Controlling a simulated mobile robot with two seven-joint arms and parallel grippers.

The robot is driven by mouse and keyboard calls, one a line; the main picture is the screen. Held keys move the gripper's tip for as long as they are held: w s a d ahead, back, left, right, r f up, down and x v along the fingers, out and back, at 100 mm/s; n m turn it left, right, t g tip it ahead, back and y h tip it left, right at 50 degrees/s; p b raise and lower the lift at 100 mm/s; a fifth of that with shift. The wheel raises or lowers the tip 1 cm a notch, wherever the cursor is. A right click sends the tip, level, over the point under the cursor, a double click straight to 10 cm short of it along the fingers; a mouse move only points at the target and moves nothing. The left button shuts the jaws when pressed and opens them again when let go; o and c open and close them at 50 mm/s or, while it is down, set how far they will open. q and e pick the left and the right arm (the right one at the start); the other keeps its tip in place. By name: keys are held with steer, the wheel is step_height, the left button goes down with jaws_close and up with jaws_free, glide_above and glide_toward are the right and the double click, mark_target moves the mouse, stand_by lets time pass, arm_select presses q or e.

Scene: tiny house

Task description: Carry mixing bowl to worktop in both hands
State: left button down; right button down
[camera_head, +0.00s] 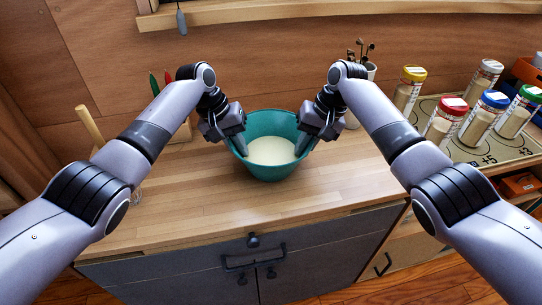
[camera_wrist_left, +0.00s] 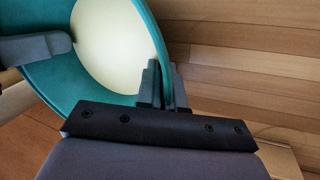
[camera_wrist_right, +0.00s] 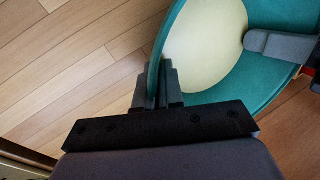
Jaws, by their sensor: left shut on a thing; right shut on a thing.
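The teal mixing bowl (camera_head: 270,172) holds a pale cream content and is upright at the wooden worktop (camera_head: 215,195). I cannot tell whether its base touches the wood. My left gripper (camera_head: 240,148) is shut on the bowl's left rim, and the left wrist view shows the teal wall (camera_wrist_left: 110,85) between its fingers. My right gripper (camera_head: 304,146) is shut on the right rim, and the right wrist view shows the wall (camera_wrist_right: 240,95) between its fingers. The bowl's far underside is hidden.
Several jars with coloured lids, one red-lidded (camera_head: 444,122), stand on a marked board (camera_head: 480,152) at the right. A cup of utensils (camera_head: 370,70) stands behind my right gripper. The front worktop is clear.

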arm_select(q)
steer(key=shift+r, duration=0.1)
arm_select(e)
steer(key=shift+r, duration=0.1)
stand_by(0.4)
